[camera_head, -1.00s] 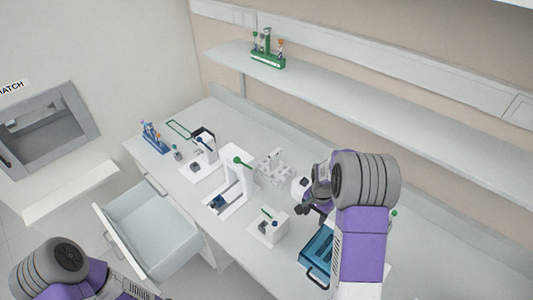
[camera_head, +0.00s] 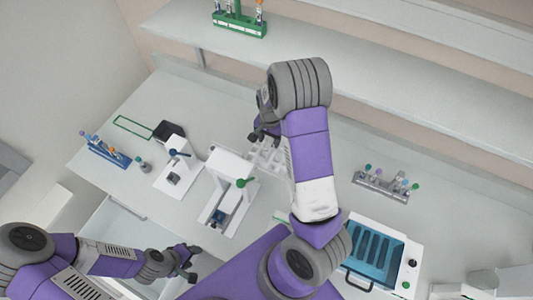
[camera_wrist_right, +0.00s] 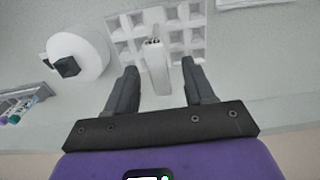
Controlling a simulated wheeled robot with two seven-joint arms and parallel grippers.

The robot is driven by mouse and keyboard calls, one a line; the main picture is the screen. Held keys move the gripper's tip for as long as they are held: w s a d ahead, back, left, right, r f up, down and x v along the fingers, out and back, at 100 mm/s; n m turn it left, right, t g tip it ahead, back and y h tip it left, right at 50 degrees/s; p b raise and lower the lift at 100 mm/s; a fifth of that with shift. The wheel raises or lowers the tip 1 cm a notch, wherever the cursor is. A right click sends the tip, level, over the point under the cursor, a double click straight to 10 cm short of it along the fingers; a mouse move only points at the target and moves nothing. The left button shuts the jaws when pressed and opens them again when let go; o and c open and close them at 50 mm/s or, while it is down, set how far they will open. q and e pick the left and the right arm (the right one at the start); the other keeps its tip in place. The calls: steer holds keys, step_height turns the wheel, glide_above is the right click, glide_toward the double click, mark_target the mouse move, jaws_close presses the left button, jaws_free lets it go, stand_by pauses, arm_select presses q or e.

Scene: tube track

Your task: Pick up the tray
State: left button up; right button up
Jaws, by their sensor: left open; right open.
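The white tray (camera_wrist_right: 187,41) has square compartments and an upright central handle (camera_wrist_right: 157,62). In the head view the tray (camera_head: 268,157) rests on the bench, partly hidden by my right arm. My right gripper (camera_wrist_right: 157,72) is open, pointing at the tray, with the handle between its two fingers in the picture. I cannot tell whether the fingers are level with the handle. In the head view my right gripper (camera_head: 262,132) is at the tray's far side. My left gripper (camera_head: 190,263) is open and empty near the bench's front edge, by the drawer.
A white device (camera_head: 228,170) with a green knob stands left of the tray. A blue tube rack (camera_head: 107,152) stands further left. A grey tube rack (camera_head: 383,187) and a blue-topped box (camera_head: 374,250) are to the right. A shelf (camera_head: 330,75) runs behind. An open drawer (camera_head: 110,222) juts out in front.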

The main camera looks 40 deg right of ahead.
glide_above(270, 160)
steer(key=w+d, duration=0.1)
steer(key=w, duration=0.1)
steer(key=f, duration=0.4)
steer(key=f+p, duration=0.1)
steer(key=f, duration=0.1)
steer(key=shift+s, duration=0.25)
steer(key=shift+r, duration=0.1)
jaws_close()
